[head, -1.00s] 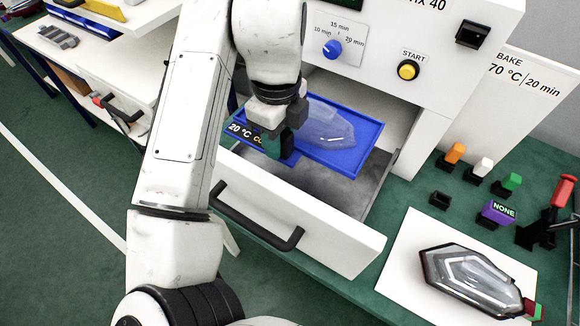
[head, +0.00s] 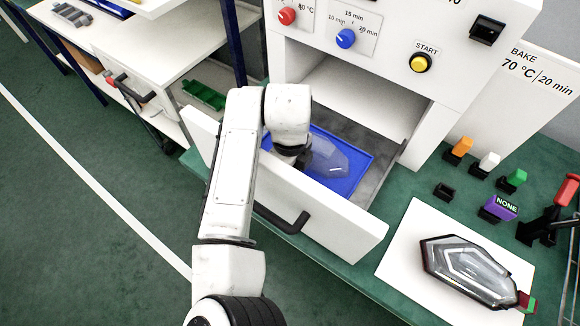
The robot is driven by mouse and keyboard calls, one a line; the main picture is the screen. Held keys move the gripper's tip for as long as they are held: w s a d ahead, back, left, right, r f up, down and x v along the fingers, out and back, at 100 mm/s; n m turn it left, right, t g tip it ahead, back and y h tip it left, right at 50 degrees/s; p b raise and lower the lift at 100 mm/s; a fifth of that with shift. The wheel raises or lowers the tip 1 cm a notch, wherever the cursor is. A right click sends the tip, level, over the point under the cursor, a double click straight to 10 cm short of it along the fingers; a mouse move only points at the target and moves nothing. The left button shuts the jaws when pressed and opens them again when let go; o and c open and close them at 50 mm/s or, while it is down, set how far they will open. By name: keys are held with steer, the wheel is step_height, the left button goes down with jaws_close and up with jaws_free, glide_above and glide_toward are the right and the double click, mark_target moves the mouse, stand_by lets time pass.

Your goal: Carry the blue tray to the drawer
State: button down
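The blue tray (head: 343,188) is inside the open white drawer (head: 335,222) under the oven-like machine, low between its walls. A clear lamp lens (head: 327,158) lies on the tray. My gripper is at the left part of the tray, behind my own arm and the drawer's front. Its fingers are hidden, so I cannot tell whether they still hold the tray. I also cannot tell whether the tray rests on the drawer floor.
The drawer's front panel and black handle (head: 283,218) stick out toward me. A lamp (head: 470,272) lies on a white board at the right. Coloured blocks, one a purple "NONE" block (head: 499,208), stand on the green bench. A white cabinet (head: 150,50) stands at the left.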

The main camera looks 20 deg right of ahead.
steer(key=shift+f, duration=0.2)
steer(key=c, duration=0.7)
jaws_free()
steer(key=shift+c, duration=0.2)
step_height(320, 180, up, 12)
steer(key=b, duration=0.1)
steer(key=shift+r+b, duration=0.15)
steer(key=shift+b, duration=0.2)
